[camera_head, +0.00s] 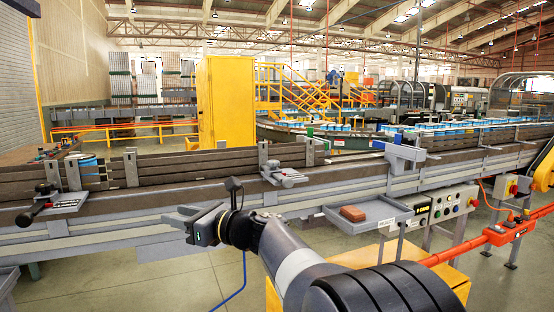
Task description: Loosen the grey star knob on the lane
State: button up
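A grey bracket (284,176) sits on the near rail of the lane, right of the picture's centre. A small grey knob (271,166) appears on top of it; its star shape is too small to make out. At the left, another bracket (64,203) carries a black knob with a lever (42,196). My gripper (178,214) is in front of the lane, between the two brackets and lower than both. Its fingers point left, look apart, and hold nothing that I can see. It is clear of both knobs.
A grey tray (370,222) with a reddish-brown block (353,213) hangs on the lane's near side. A control box (455,204) stands right of it. A blue and white sensor bracket (398,153) rises above the rail. The floor at lower left is open.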

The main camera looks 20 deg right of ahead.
aim_at(272, 164)
jog(key=i+l, duration=0.15)
jog(key=l, duration=0.25)
jog(key=i+l+u, duration=0.1)
jog(key=l, duration=0.25)
jog(key=i+l, duration=0.15)
jog(key=l, duration=0.25)
jog(key=i+l, duration=0.1)
jog(key=l, duration=0.3)
jog(key=i+l+u, duration=0.1)
jog(key=l, duration=0.3)
jog(key=i+l, duration=0.15)
jog(key=l, duration=0.25)
jog(key=i+l+u, duration=0.1)
jog(key=l, duration=0.3)
